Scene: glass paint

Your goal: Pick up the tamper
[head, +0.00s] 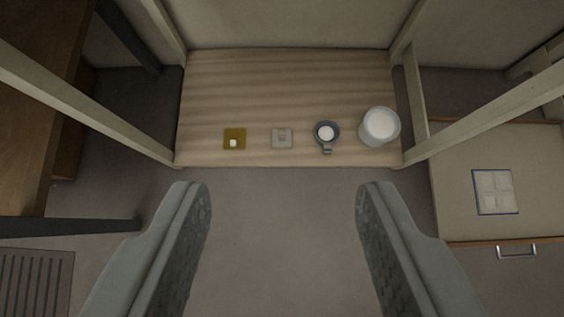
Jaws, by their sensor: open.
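Several small things stand in a row along the front of a wooden board. An olive-yellow square piece (235,137) with a small pale knob is at the left. A pale grey square block (282,138) is beside it. A dark round cup (326,131) with a white inside and a short handle pointing toward me comes after that. I cannot tell for sure which of these is the tamper. My gripper (283,200) is open and empty, its two fingers wide apart, nearer to me than the row and touching none of it.
A white-filled round tub (380,126) stands at the right end of the board (285,80). Pale posts frame the board on both sides. A drawer unit (450,190) with a blue-edged tile (494,192) is at right. Dark wooden furniture (40,130) is at left. The floor between is clear.

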